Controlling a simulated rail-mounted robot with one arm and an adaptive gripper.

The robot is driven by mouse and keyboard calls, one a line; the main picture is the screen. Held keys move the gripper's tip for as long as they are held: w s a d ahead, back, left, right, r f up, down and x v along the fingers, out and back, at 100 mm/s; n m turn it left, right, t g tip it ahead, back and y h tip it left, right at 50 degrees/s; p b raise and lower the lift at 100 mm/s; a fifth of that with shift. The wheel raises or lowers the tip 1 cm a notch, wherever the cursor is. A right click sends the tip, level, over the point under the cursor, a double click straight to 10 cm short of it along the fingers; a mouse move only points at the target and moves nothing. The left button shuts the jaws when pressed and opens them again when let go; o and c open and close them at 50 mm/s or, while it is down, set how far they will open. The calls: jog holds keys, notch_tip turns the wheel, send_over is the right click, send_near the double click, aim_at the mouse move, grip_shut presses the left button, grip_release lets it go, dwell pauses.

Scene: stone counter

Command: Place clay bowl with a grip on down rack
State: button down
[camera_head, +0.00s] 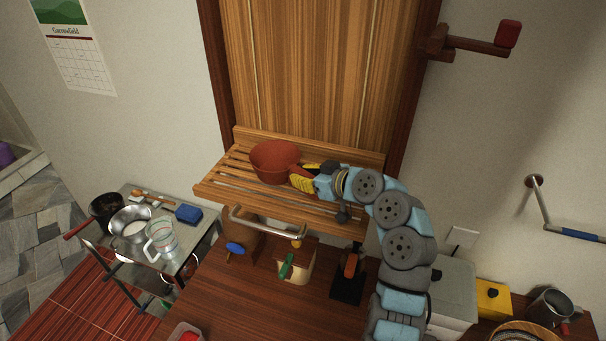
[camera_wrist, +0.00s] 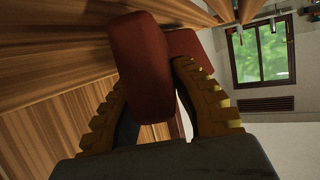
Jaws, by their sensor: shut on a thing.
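The clay bowl (camera_head: 273,163) is reddish brown and sits upright at the slatted wooden rack (camera_head: 236,184), over its left-middle part. From this angle I cannot tell whether its base touches the slats. My gripper (camera_head: 303,177) comes from the right, with yellow fingers at the bowl's grip. In the wrist view my gripper (camera_wrist: 160,110) has its fingers on both sides of the reddish grip (camera_wrist: 140,65), which fills the space between them. Most of the bowl is hidden behind the grip in the wrist view.
A wooden counter (camera_head: 225,305) lies below. At left, a side table holds a dark pan (camera_head: 105,207), a metal bowl (camera_head: 128,224), a glass jug (camera_head: 161,240) and a blue block (camera_head: 189,214). The rack's left end is clear.

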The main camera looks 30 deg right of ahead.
notch_tip(320, 180, down, 4)
jog(key=shift+d+r, duration=0.1)
jog(key=c, duration=1.2)
grip_release()
jog(key=shift+w, duration=0.1)
jog(key=shift+o, duration=1.1)
jog(key=shift+w+d+r, duration=0.15)
jog(key=shift+w+r, duration=0.05)
jog(key=shift+r, duration=0.15)
jog(key=shift+s+d+r, duration=0.1)
jog(key=shift+s+r, duration=0.05)
jog(key=shift+r, duration=0.35)
jog(key=v, duration=0.7)
jog(key=r+v, duration=0.1)
jog(key=v, duration=0.3)
jog(key=shift+w+f, duration=0.1)
jog(key=shift+w, duration=0.15)
jog(key=shift+s+d+r, duration=0.1)
jog(key=shift+s+r, duration=0.3)
